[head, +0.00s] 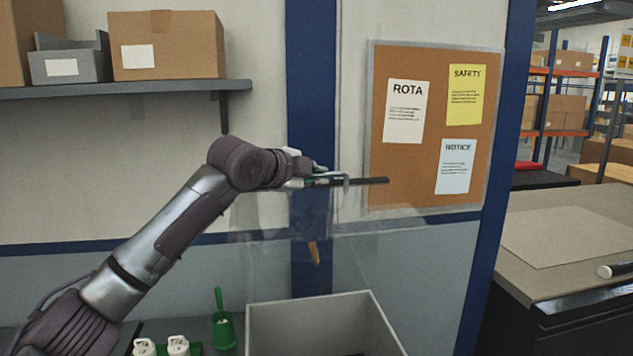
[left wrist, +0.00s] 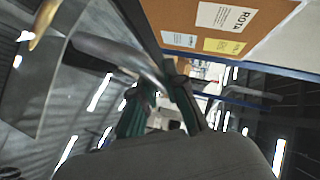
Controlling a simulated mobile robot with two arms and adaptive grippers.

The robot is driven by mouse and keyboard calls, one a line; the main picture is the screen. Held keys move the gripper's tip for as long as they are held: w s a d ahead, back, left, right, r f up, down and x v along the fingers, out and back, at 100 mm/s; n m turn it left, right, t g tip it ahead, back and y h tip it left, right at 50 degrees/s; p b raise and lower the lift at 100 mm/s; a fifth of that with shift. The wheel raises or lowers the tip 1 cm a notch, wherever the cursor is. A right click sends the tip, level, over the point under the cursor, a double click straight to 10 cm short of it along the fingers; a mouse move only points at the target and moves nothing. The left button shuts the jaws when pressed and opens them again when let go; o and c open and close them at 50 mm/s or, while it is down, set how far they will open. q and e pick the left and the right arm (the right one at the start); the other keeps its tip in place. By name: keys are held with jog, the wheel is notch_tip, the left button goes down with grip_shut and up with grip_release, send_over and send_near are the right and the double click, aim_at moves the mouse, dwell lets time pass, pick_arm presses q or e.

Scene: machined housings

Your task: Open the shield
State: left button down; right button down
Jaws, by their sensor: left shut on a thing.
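The shield (head: 270,255) is a clear, see-through panel that shows faintly in front of the wall in the head view, above an open grey box. A dark bar (head: 368,181) and a grey bracket run along its top. My left gripper (head: 318,181) is at this top edge, shut on the shield's bar or handle; which part exactly is hard to tell. In the left wrist view, the green-padded fingers (left wrist: 162,105) are close around a silver curved piece (left wrist: 120,62). A small yellow-orange piece (head: 314,253) shows on or behind the panel. My right gripper is out of view.
The grey box (head: 265,325) stands below the shield. A green cup with a brush (head: 223,328) and white parts on a green tray (head: 178,346) are left of it. A shelf with cartons (head: 165,45) hangs above left. A cork board (head: 420,60) is behind; a bench (head: 575,235) is right.

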pick_arm(q)
jog(key=shift+f, duration=0.1)
jog(key=c, duration=1.2)
grip_release()
jog(key=shift+w, duration=0.1)
jog(key=v, duration=1.2)
